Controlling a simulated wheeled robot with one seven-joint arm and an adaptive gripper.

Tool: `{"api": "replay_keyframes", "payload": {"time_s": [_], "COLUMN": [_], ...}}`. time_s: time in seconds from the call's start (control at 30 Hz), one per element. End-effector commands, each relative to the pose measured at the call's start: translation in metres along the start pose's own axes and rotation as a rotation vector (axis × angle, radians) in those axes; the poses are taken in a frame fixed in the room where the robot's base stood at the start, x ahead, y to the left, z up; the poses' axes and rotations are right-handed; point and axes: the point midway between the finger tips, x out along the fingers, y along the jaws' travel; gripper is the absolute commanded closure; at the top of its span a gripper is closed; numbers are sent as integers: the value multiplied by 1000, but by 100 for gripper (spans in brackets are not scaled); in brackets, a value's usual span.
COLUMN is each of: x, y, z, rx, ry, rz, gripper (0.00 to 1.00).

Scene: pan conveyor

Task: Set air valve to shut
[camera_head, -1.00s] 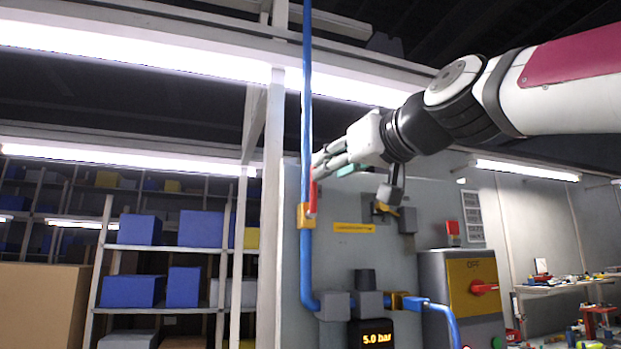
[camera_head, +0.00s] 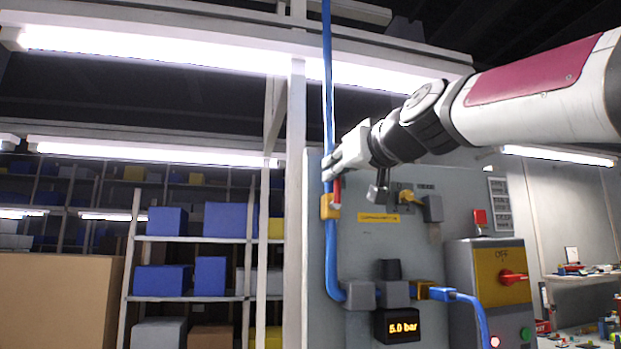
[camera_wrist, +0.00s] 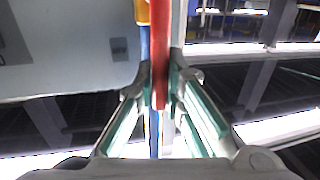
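The air valve has a yellow brass body (camera_head: 330,206) on the upright blue pipe at the panel's left edge. Its red handle (camera_head: 337,189) stands upright, in line with the pipe. My gripper (camera_head: 328,173) reaches in from the right, with its fingertips at the upper part of the handle. In the wrist view, the red handle (camera_wrist: 160,60) runs between the two green-padded fingers of my gripper (camera_wrist: 161,82). The fingertips are close together on either side of it and appear to hold it. The pressure display (camera_head: 402,327) reads 5.0 bar.
The grey panel (camera_head: 365,240) carries a yellow label and pipe fittings (camera_head: 395,293) below my wrist. A control box with a red rotary switch (camera_head: 513,276) stands to the right. Shelves with blue boxes (camera_head: 228,220) stand behind to the left.

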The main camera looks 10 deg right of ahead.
Motion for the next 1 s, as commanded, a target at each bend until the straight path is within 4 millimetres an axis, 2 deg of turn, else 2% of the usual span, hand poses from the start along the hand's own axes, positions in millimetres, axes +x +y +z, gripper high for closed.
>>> {"api": "replay_keyframes", "payload": {"time_s": [0.33, 0.57, 1.0], "x": [0, -1, -5], "y": [1, 6, 30], "z": [0, 2, 10], "rx": [8, 82, 442], "ry": [2, 18, 89], "rz": [0, 1, 3], "gripper": [100, 100, 100]}}
